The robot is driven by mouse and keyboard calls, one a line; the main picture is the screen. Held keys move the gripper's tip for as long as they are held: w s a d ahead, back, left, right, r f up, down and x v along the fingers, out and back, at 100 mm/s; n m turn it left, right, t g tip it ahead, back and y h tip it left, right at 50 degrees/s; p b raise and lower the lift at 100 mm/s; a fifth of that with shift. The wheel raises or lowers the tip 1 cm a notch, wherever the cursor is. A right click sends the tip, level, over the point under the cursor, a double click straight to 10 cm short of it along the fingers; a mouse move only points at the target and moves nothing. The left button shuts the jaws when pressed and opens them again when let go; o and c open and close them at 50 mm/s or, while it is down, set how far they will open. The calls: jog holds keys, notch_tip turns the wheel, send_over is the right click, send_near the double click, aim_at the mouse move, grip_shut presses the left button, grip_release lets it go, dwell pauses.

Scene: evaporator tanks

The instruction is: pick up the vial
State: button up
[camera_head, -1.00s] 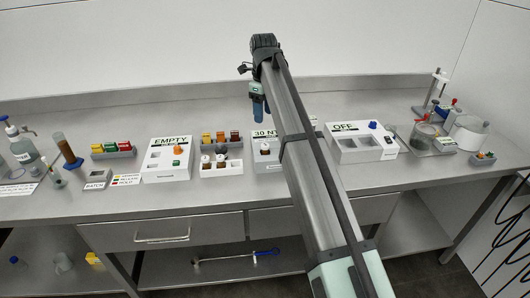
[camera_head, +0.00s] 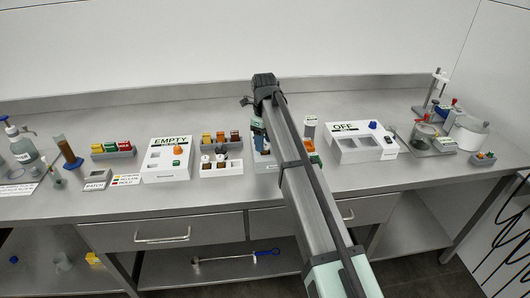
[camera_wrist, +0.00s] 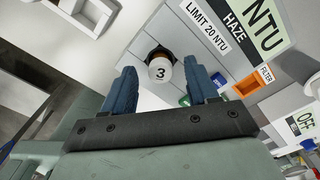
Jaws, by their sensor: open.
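The vial (camera_wrist: 159,69) shows in the wrist view by its white cap marked 3. It stands in a dark round well of the grey meter (camera_wrist: 175,30), whose labels read NTU, HAZE and LIMIT 20 NTU. My gripper (camera_wrist: 162,78) is open, and its two blue fingers appear on either side of the cap with visible gaps. How far the fingertips are above the cap is hard to tell. In the head view my gripper (camera_head: 258,131) is over the meter (camera_head: 262,164), which my arm mostly hides. The vial's body is hidden in the well.
Left of the meter stand a white holder (camera_head: 233,168) with several capped vials, a grey rack (camera_head: 235,145) of coloured vials and the EMPTY box (camera_head: 155,172). The OFF box (camera_head: 350,155) is to the right. An orange FILTER part (camera_wrist: 246,87) is near the right finger.

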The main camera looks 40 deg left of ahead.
notch_tip(320, 180, down, 2)
jog(key=shift+f, duration=0.1)
grip_shut()
dwell(0.5)
